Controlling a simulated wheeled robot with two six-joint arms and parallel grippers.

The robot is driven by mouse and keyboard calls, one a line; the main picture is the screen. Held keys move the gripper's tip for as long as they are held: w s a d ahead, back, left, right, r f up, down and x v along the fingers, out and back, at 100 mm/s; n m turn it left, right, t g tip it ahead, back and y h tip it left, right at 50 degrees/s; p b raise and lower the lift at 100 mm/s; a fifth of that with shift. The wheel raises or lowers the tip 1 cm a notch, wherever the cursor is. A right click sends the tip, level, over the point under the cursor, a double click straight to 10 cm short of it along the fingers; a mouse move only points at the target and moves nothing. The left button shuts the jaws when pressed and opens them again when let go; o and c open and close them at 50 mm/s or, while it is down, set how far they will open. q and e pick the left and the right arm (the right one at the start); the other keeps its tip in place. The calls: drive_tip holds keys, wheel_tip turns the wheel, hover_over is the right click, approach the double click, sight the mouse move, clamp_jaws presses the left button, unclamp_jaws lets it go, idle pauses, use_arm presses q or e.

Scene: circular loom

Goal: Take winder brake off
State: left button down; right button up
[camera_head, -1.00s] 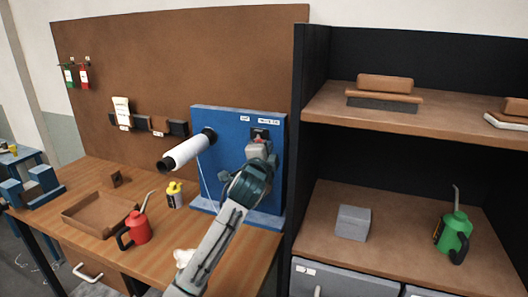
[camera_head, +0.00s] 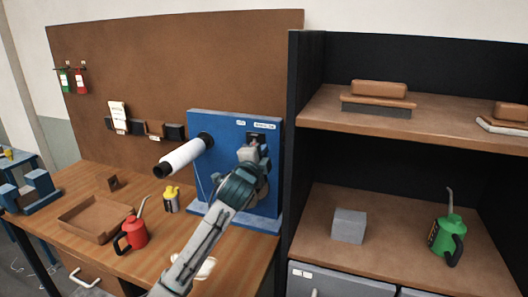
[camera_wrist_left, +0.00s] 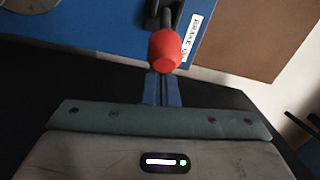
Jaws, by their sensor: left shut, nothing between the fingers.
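The winder is an upright blue panel (camera_head: 220,125) on the bench, with a white roll (camera_head: 183,156) on a spindle at its left. The brake is a dark lever in a slot at the panel's upper right (camera_head: 258,138). In the left wrist view its red knob (camera_wrist_left: 165,50) stands just beyond my fingertips, beside a label reading "BRAKE O…". My left gripper (camera_head: 248,153) is shut and empty, in front of the panel just below the slot. Its fingers also show in the wrist view (camera_wrist_left: 162,88). I cannot tell whether they touch the knob. My right gripper is out of view.
A black-sided shelf unit (camera_head: 297,140) stands close on the right, holding a grey box (camera_head: 349,225) and a green oil can (camera_head: 446,236).

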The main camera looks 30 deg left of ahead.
use_arm(q)
drive_tip(key=shift+s+a, duration=0.1)
drive_tip(key=shift+a, duration=0.05)
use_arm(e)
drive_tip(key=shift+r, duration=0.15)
use_arm(q)
drive_tip(key=s+a+m+h, duration=0.1)
drive_tip(key=a+h, duration=0.1)
drive_tip(key=s+a+m+h+p, duration=0.1)
drive_tip(key=a+h, duration=0.1)
drive_tip(key=s+a+m+h+p, duration=0.1)
drive_tip(key=a, duration=0.1)
drive_tip(key=shift+s+a+m+t+h, duration=0.1)
drive_tip(key=shift+m+t+h, duration=0.2)
drive_tip(key=shift+h, duration=0.1)
drive_tip(key=shift+a+r, duration=0.1)
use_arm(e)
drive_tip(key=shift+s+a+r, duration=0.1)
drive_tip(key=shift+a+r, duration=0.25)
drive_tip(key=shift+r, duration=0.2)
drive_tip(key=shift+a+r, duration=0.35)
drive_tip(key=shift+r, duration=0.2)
use_arm(q)
drive_tip(key=shift+a, duration=0.15)
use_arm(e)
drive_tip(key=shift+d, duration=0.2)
use_arm(q)
drive_tip(key=shift+p, duration=0.3)
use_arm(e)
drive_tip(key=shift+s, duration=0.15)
